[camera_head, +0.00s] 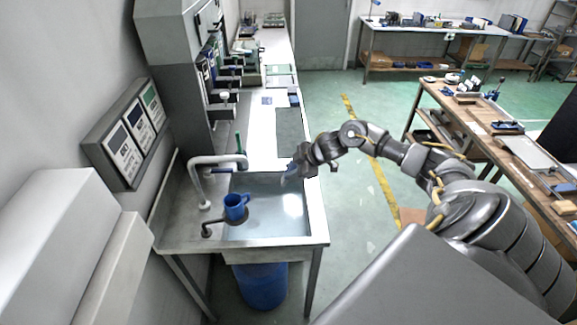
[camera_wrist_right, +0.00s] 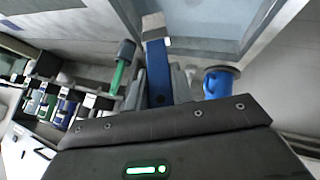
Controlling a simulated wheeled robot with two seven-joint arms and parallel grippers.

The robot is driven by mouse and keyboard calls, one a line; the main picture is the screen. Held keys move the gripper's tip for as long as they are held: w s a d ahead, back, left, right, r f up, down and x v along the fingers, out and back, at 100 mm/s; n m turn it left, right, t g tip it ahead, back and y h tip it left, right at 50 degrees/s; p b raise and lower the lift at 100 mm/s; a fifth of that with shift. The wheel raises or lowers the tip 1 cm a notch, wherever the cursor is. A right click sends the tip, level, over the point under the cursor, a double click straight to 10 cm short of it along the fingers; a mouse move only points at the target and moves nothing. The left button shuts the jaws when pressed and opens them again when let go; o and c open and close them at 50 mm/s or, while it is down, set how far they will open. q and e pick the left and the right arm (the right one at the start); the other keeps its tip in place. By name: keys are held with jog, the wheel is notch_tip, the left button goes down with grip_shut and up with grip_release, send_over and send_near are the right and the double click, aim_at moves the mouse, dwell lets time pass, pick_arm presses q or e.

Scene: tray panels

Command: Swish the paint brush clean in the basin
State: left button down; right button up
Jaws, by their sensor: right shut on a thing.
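The sink basin (camera_head: 265,205) is a grey metal basin set in the counter at the left, with a bent grey faucet (camera_head: 215,160) at its left side. My right gripper (camera_head: 296,165) is over the basin's back right edge, shut on the paint brush (camera_head: 288,180), which points down and left toward the basin. In the right wrist view the brush (camera_wrist_right: 157,65) shows as a flat blue piece between the fingers, with a pale end. I cannot tell whether its tip touches the basin. My left gripper is out of view.
A blue mug (camera_head: 236,207) stands at the basin's left side. A green-handled tool (camera_head: 239,143) is upright behind the faucet. A blue bin (camera_head: 262,285) is under the counter. A wall panel (camera_head: 125,135) is at the left. A workbench (camera_head: 500,130) stands at the right.

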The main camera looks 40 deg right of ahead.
notch_tip(320, 180, up, 3)
jog(key=shift+r+p, duration=0.1)
jog(key=shift+p, duration=0.45)
jog(key=shift+r, duration=1.1)
